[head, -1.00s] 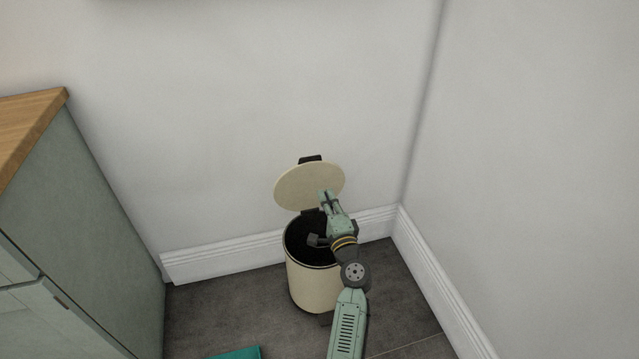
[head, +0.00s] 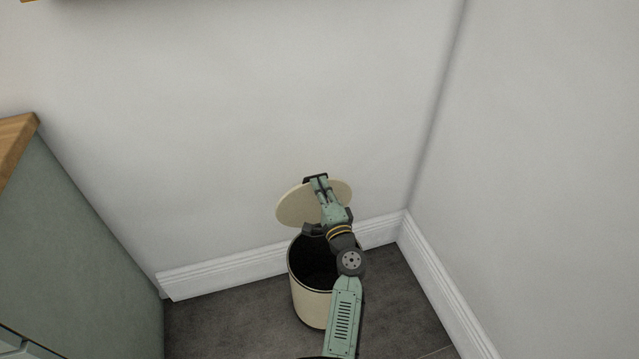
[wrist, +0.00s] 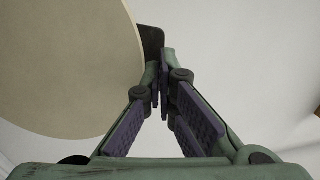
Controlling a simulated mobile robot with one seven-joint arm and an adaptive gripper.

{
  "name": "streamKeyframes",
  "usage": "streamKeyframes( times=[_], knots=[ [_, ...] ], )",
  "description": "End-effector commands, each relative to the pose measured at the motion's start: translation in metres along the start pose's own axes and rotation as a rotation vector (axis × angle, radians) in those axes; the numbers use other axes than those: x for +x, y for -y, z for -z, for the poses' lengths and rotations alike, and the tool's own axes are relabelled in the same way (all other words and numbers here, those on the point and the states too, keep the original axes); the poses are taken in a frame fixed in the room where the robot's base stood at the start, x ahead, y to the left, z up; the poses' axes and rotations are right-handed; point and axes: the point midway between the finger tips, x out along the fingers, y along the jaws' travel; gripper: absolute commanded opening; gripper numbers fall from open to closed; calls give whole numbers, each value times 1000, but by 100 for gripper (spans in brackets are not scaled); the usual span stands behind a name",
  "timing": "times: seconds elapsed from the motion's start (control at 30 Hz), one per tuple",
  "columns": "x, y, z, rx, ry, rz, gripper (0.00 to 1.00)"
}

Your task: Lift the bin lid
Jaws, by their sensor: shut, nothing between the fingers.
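The cream bin (head: 310,305) stands upright on the floor near the wall, with its dark inside showing. Its round cream lid (head: 295,206) is raised to a steep tilt above the far rim, and a dark tab (head: 311,180) shows at its top edge. My gripper (head: 318,181) is shut and empty, in front of the lid with its fingertips near the tab. In the wrist view the fingers (wrist: 160,70) are together beside the lid (wrist: 65,60), with the dark tab (wrist: 150,42) just beyond the tips. I cannot tell whether they touch. My arm hides part of the lid and bin.
A grey-green cabinet (head: 70,240) with a wooden top (head: 15,140) stands on the left. White walls with a skirting board (head: 225,272) meet in a corner to the right of the bin. Dark floor (head: 215,325) is clear left of the bin.

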Motion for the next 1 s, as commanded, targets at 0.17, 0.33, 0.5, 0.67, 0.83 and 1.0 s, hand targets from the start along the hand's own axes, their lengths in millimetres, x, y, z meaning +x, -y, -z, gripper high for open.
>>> streamKeyframes(
  times=[0.17,0.33,0.5,0.67,0.83,1.0],
  knots=[
    [-2,1,0,1,-1,0,0],
    [-2,1,0,0,-1,0,0],
    [-1,0,0,0,-1,0,0],
    [14,0,0,-1,0,1,0],
    [23,2,0,0,-1,0,0],
    [23,2,0,0,-1,0,0]
  ],
)
